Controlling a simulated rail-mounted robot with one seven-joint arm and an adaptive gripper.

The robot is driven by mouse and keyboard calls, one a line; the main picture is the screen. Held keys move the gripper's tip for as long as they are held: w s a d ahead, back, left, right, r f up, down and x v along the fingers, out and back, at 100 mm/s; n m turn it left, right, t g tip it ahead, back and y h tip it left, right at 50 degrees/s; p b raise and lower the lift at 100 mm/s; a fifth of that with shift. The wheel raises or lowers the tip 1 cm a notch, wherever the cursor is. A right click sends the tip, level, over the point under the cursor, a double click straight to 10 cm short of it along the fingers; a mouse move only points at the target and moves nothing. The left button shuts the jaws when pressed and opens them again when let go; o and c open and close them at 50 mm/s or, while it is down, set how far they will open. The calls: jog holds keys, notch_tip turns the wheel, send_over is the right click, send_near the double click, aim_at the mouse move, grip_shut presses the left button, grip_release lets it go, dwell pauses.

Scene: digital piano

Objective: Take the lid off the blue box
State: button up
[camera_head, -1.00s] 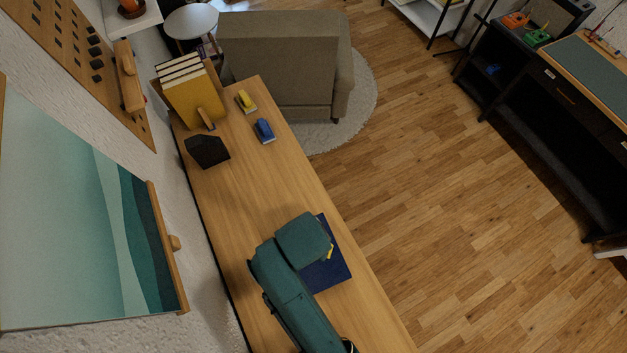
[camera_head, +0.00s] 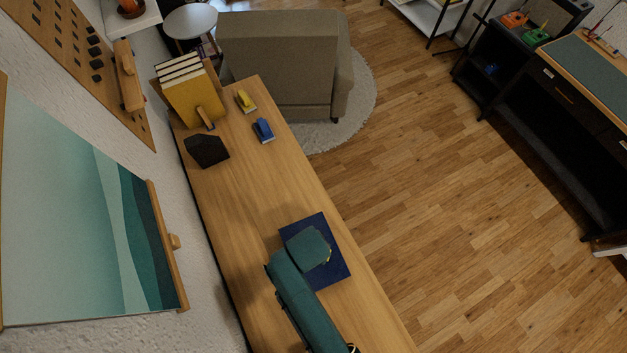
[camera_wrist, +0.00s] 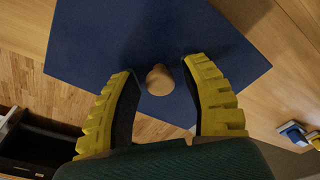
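The blue box (camera_head: 338,275) sits on the wooden top, partly hidden under my arm in the head view. Its flat, square blue lid (camera_wrist: 90,35) fills much of the wrist view and has a round wooden knob (camera_wrist: 159,80) in its middle. My gripper (camera_wrist: 160,70) has yellow ribbed fingers, which are open on either side of the knob with gaps on both sides. I cannot tell whether the fingertips are level with the knob or above it. The box's sides are hidden in the wrist view.
Farther along the wooden top (camera_head: 245,190) are a black holder (camera_head: 206,151), a blue stapler-like object (camera_head: 263,130), a yellow one (camera_head: 245,101) and yellow books (camera_head: 195,95). The wall with a picture (camera_head: 80,220) is on the left. The top between box and holder is clear.

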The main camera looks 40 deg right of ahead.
grip_shut()
